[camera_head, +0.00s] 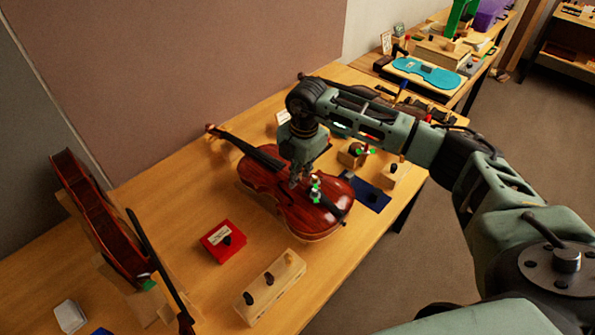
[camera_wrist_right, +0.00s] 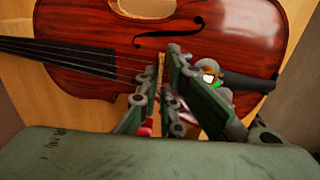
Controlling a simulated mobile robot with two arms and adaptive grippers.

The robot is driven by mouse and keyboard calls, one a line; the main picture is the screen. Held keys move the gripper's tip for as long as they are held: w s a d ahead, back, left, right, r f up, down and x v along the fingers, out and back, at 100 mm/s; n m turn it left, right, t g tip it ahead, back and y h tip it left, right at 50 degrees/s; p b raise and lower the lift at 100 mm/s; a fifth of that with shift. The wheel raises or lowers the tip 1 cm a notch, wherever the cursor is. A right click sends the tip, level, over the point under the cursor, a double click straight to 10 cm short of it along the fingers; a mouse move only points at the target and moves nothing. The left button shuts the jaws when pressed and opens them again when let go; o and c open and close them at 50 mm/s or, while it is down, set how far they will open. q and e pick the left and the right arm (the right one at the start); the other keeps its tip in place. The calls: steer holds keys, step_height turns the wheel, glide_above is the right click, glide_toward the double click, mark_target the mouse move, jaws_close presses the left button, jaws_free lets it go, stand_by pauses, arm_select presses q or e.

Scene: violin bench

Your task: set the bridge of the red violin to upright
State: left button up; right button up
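The red violin (camera_head: 262,181) lies face up on the wooden bench, its neck toward the upper left. It fills the upper part of the wrist view (camera_wrist_right: 235,35). My right gripper (camera_head: 299,177) reaches down over the violin's middle. In the wrist view its fingertips (camera_wrist_right: 161,65) are close together, with the thin pale bridge (camera_wrist_right: 160,72) between them. The bridge stands across the strings (camera_wrist_right: 110,62) and looks roughly upright, though the fingers hide much of it. The exact tilt is unclear. My left gripper is not in view.
A second violin (camera_head: 100,215) leans in a stand at the left. A red box (camera_head: 222,242) and a wooden block with dark knobs (camera_head: 271,282) stand before the red violin. A blue mat (camera_head: 370,194) and small wooden blocks (camera_head: 394,174) lie to its right.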

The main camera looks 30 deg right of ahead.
jaws_close()
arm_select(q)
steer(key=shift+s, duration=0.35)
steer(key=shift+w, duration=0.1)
arm_select(e)
steer(key=shift+w, duration=0.1)
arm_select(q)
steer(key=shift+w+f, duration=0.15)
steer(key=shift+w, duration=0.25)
arm_select(e)
steer(key=shift+w+a+g, duration=0.1)
steer(key=shift+w+g, duration=0.1)
steer(key=shift+g, duration=0.5)
steer(key=shift+r, duration=0.1)
